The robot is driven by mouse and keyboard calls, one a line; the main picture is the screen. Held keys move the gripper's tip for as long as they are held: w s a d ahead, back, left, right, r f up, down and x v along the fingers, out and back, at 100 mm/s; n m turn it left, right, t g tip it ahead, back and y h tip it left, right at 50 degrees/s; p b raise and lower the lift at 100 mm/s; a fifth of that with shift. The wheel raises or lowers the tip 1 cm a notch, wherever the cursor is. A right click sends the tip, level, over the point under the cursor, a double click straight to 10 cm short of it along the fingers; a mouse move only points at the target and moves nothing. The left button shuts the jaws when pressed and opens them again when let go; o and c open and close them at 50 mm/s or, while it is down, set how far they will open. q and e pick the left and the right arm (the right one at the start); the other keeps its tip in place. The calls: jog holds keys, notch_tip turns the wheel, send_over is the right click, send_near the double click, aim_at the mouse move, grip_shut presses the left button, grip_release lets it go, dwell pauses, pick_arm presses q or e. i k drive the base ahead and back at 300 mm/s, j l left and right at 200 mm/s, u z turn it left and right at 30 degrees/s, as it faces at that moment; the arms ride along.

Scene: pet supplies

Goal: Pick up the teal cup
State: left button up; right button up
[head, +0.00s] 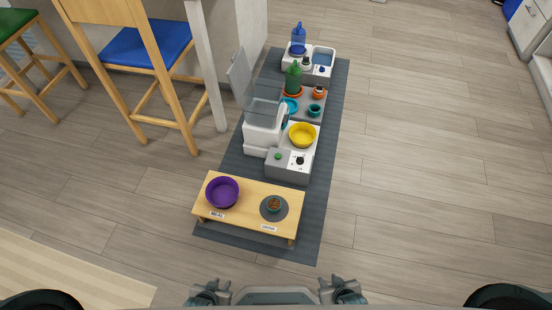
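A small teal cup (314,110) stands upright on a grey tray on the far part of the dark floor mat, in the head view. It is near the tray's right edge, below a small orange item (319,92) and right of a teal dish (290,105). My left gripper (208,293) and my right gripper (343,292) are at the bottom edge of the head view. Both are far from the cup, nearer to me than the low wooden stand. Their fingers are small and partly cut off, so their opening is unclear.
The wooden stand (236,218) holds a purple bowl (222,192) and a small food-filled dish (274,204) on a dark disc. Behind it are a grey-white feeder unit (287,165), a yellow bowl (302,135) and a green bottle (293,76). Stools stand left; floor right is clear.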

aim_at(274, 205)
jog(key=l+u, duration=0.15)
jog(key=l, duration=0.25)
jog(key=k+l+u, duration=0.1)
jog(key=l, duration=0.3)
jog(key=k+l+u, duration=0.15)
jog(key=l, duration=0.25)
jog(key=l+u, duration=0.1)
jog(key=l, duration=0.3)
jog(key=k+l+u, duration=0.15)
jog(key=l, duration=0.2)
jog(key=k+l+u, duration=0.1)
jog(key=l, duration=0.25)
